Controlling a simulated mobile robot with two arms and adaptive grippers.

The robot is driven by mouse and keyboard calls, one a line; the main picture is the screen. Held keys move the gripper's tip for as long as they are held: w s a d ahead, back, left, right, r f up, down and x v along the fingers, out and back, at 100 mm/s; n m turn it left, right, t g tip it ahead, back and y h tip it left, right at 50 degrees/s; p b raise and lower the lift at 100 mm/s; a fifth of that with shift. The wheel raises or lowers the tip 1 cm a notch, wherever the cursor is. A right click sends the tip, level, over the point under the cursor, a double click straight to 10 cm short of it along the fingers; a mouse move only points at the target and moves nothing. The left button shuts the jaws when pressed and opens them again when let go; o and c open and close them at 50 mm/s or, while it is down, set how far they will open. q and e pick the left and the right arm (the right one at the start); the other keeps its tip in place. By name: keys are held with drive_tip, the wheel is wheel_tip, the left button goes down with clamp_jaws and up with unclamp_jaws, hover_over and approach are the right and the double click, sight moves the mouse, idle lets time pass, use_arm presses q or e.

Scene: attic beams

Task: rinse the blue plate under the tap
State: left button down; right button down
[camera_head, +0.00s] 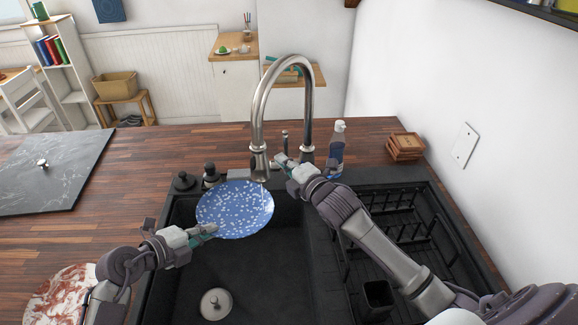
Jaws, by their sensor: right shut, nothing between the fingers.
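The blue plate (235,208) with white speckles is held tilted over the black sink basin (265,270), under the tap's spout. My left gripper (208,230) is shut on its lower left rim. The tall metal tap (256,115) arches above, with its spout end over the plate's upper right part.
A soap bottle (337,150) stands right of the tap. A black dish rack (400,235) is right of the basin. A drain strainer (216,303) is in the basin. A marbled plate (62,292) lies at the lower left.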

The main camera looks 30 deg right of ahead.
drive_tip(key=s, duration=0.2)
drive_tip(key=m, duration=2.7)
approach(286, 147)
drive_tip(key=s, duration=0.2)
drive_tip(key=d+r+m+y, duration=0.1)
drive_tip(key=d+r+m, duration=0.15)
drive_tip(key=m, duration=0.65)
drive_tip(key=x, duration=0.9)
drive_tip(key=shift+w+f, duration=0.2)
drive_tip(key=shift+w, duration=0.15)
drive_tip(key=shift+d, duration=0.1)
